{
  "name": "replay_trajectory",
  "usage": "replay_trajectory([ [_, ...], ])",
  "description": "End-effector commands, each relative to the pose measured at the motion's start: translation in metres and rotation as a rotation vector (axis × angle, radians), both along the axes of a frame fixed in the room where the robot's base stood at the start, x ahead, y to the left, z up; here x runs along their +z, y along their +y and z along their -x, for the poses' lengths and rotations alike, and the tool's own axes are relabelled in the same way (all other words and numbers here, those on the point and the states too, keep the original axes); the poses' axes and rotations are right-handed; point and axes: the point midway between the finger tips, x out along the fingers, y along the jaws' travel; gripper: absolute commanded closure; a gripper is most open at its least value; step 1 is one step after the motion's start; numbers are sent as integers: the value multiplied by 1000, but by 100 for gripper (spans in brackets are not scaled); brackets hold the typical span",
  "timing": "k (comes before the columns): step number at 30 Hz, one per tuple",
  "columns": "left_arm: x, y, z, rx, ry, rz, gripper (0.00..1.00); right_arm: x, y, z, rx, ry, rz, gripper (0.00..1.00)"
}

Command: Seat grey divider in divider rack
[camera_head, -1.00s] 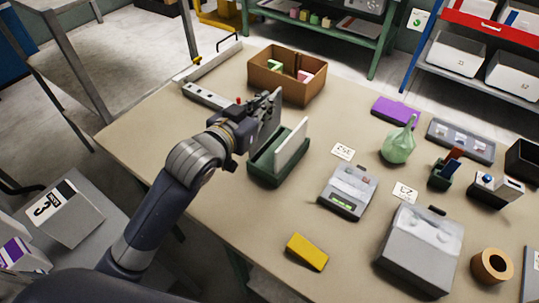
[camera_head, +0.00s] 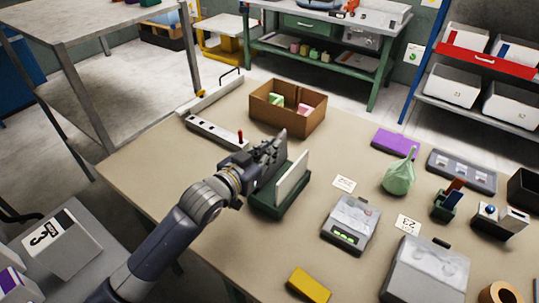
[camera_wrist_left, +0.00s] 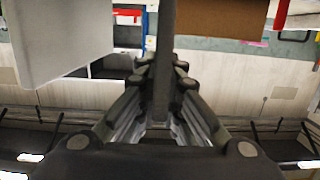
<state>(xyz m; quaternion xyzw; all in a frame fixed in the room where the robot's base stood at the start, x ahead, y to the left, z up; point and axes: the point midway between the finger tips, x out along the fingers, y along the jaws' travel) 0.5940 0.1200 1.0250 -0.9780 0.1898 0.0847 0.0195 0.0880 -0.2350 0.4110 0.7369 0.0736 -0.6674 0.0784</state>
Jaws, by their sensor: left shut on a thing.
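The grey divider (camera_head: 267,167) is an upright thin plate held in my left gripper (camera_head: 262,158). The gripper is shut on its left side. The dark green divider rack (camera_head: 281,208) stands on the table, with a white divider (camera_head: 293,174) upright in it. The grey divider is at the rack's left side, parallel to the white one, its top higher. I cannot tell whether its lower edge is in a slot. In the left wrist view the grey divider (camera_wrist_left: 165,60) is edge-on between the fingers, the white divider (camera_wrist_left: 60,40) apart at left. My right gripper is not in view.
A brown open box (camera_head: 287,112) with small blocks stands behind the rack. A grey bar fixture (camera_head: 215,132) with a red knob lies behind the gripper. A scale (camera_head: 350,222) and a yellow block (camera_head: 309,285) are to the right and front. Table left of the rack is clear.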

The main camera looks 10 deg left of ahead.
Motion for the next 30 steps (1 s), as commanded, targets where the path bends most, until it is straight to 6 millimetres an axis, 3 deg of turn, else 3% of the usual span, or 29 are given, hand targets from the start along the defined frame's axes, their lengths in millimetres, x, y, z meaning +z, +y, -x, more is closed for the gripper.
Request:
replay_trajectory([
  [1,-20,1,2,3,35,-9,100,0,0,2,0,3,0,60],
  [8,-26,0,3,1,39,-10,100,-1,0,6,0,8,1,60],
  [9,-26,0,3,1,41,-11,87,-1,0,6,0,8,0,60],
  [11,-26,0,3,0,39,-10,74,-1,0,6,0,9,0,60],
  [23,-18,1,4,2,24,-7,74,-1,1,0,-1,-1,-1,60],
  [30,-13,12,32,1,23,-7,74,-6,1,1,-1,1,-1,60],
])
